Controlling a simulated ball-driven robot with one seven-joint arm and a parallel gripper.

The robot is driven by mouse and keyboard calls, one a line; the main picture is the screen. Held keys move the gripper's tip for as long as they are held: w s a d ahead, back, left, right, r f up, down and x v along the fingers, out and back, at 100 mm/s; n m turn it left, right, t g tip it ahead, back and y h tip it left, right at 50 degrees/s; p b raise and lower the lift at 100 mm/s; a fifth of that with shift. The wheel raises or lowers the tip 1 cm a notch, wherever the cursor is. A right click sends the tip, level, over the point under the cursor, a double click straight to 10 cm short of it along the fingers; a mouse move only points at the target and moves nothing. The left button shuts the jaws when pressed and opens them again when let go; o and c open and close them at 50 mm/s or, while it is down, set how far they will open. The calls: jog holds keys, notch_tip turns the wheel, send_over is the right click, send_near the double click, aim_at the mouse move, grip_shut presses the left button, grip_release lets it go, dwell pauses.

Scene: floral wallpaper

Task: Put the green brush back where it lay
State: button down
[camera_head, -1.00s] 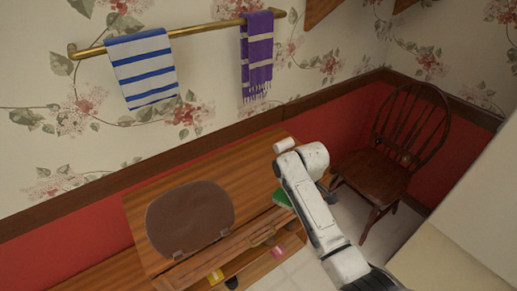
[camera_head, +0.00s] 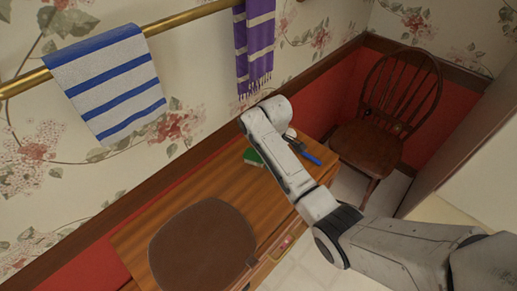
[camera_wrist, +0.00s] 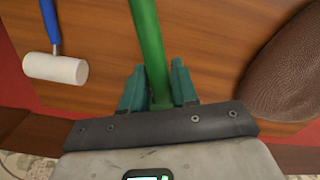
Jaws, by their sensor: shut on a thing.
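The green brush is partly seen in the head view (camera_head: 253,157), left of my forearm, over the wooden desk (camera_head: 195,190). In the wrist view its green handle (camera_wrist: 149,40) runs up out of the picture from between the two teal fingers of my gripper (camera_wrist: 158,80). The gripper is shut on the handle. In the head view my arm hides the gripper. The brush's far end is outside the wrist view, and I cannot tell whether it touches the desk.
A mallet with a white head (camera_wrist: 55,69) and blue handle (camera_head: 308,156) lies right of my arm in the head view. A brown leather pad (camera_head: 203,247) covers the desk's near left. A wooden chair (camera_head: 380,120) stands right. Striped towels hang from a brass rail (camera_head: 185,18).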

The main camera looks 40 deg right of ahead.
aim_at(270, 178)
jog(key=shift+w, duration=0.25)
jog(key=shift+f, duration=1.1)
notch_tip(270, 178, down, 4)
jog(key=b, duration=0.4)
jog(key=shift+f, duration=0.25)
jog(key=shift+f+b, duration=0.45)
jog(key=shift+f, duration=0.05)
jog(key=c, duration=0.8)
grip_release()
notch_tip(270, 178, up, 11)
jog(key=shift+f, duration=0.1)
